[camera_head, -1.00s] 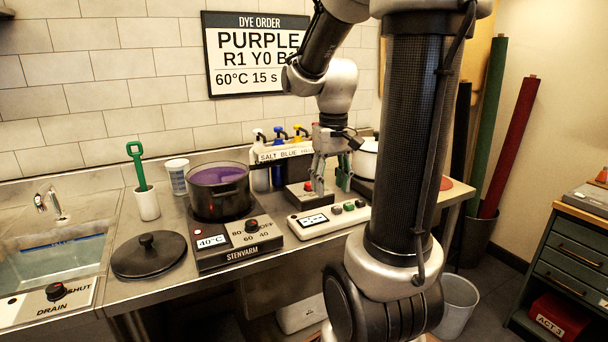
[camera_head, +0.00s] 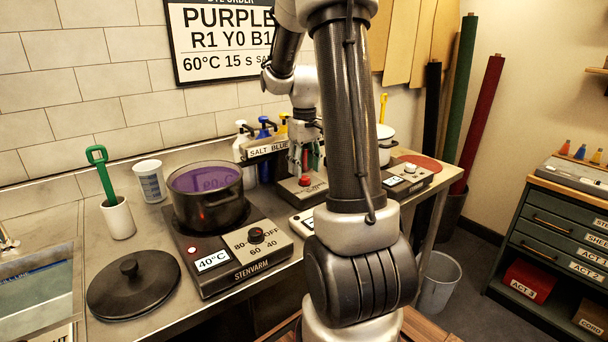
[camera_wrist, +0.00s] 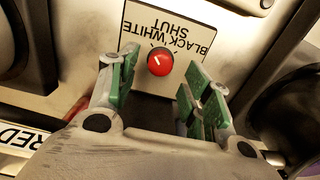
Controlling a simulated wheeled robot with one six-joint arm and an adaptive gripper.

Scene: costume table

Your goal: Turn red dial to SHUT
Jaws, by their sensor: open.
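The red dial (camera_wrist: 161,61) sits on a pale label plate (camera_wrist: 150,90) lettered BLACK, WHITE and SHUT, which reads upside down in the wrist view. A short pale mark shows on the dial's face; which word it points to I cannot tell. In the head view the red dial (camera_head: 304,182) is on a low dark box (camera_head: 291,196) at the back of the counter. My gripper (camera_wrist: 165,78) is open and empty. Its green-padded fingers are spread to either side of the dial in the wrist view, apart from it. In the head view my gripper (camera_head: 303,160) is above the box.
A SALT BLUE rack (camera_head: 268,148) with pump bottles stands left of my gripper. A pot of purple liquid (camera_head: 205,195) sits on the STENVARM hotplate (camera_head: 218,275). A white pot (camera_head: 385,143) stands at the right. My arm hides part of the counter.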

